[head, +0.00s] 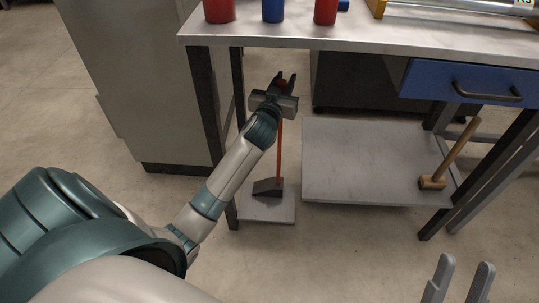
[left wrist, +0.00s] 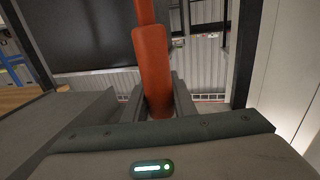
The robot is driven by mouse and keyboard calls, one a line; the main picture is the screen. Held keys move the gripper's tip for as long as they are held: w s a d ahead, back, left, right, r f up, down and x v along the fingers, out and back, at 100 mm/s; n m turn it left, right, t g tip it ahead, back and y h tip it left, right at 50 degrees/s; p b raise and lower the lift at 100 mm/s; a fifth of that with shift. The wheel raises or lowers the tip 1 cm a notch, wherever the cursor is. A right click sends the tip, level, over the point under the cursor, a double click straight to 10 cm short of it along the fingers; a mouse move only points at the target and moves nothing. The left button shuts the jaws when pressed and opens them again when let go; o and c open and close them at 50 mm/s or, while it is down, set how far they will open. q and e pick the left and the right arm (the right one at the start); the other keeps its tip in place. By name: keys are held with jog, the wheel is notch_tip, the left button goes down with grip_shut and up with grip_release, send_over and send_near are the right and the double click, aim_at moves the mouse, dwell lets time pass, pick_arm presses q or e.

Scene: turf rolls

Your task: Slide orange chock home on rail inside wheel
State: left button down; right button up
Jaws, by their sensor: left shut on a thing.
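My left gripper (head: 284,84) is under the front edge of the workbench, shut on an orange-red handle. The handle (head: 279,150) runs down nearly upright to a dark grey wedge-shaped head (head: 268,187), which is at a pale plate on the floor; I cannot tell if it touches. In the left wrist view the orange handle (left wrist: 152,65) stands between the fingers of my left gripper (left wrist: 158,98). My right gripper (head: 460,283) is at the bottom right, its two grey fingers apart and nothing seen between them. I see no chock, rail or wheel.
The workbench (head: 400,37) has red and blue cylinders on top and a blue drawer (head: 465,82). Its lower shelf (head: 350,165) holds a wooden mallet (head: 455,155). Bench legs stand close to my left arm. A grey cabinet (head: 145,80) is at the left. The front floor is clear.

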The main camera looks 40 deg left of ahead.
jog(key=shift+w+r, duration=0.15)
jog(key=shift+r, duration=0.1)
jog(key=shift+f, duration=0.25)
dwell(0.7)
pick_arm(q)
jog(key=shift+r, duration=0.15)
pick_arm(e)
jog(key=shift+r, duration=0.1)
